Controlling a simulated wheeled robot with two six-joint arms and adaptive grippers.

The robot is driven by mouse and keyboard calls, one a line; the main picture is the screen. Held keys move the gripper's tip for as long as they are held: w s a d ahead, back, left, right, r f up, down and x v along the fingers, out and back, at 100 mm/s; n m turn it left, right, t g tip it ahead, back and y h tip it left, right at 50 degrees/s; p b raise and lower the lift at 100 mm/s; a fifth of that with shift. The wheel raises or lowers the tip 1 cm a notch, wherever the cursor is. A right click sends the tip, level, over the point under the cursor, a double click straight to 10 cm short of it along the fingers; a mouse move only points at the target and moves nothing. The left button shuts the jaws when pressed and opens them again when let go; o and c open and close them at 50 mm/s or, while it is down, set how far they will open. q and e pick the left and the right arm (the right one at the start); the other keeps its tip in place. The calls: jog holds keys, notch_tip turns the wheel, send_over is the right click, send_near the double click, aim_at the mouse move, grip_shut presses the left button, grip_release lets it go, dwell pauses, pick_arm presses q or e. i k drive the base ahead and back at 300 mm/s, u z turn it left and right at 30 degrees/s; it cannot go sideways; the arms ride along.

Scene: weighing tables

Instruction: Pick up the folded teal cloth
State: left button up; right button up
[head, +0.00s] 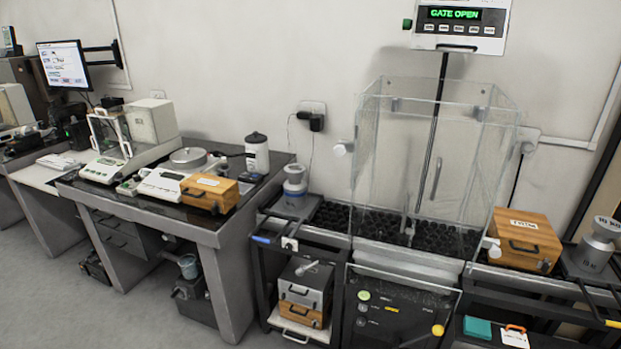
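The folded teal cloth (478,327) lies on a dark lower shelf at the bottom right of the head view, under the cart top that carries a wooden box. It looks like a small flat rectangular stack. Neither of my grippers shows in the head view.
A clear-walled enclosure (432,150) stands left of the cloth, below a display (460,15) reading GATE OPEN. A wooden box (525,240) and a metal weight (597,246) sit above the shelf. Weighing tables (225,228) line the left; grey floor (60,290) is clear in front.

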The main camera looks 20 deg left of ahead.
aim_at(481, 329)
jog(key=k, duration=0.65)
jog(key=u, duration=0.6)
jog(key=i, duration=0.65)
jog(key=u, duration=0.6)
jog(key=i, duration=1.2)
jog(key=z, duration=1.1)
jog(key=i, duration=0.55)
jog(key=z, duration=0.65)
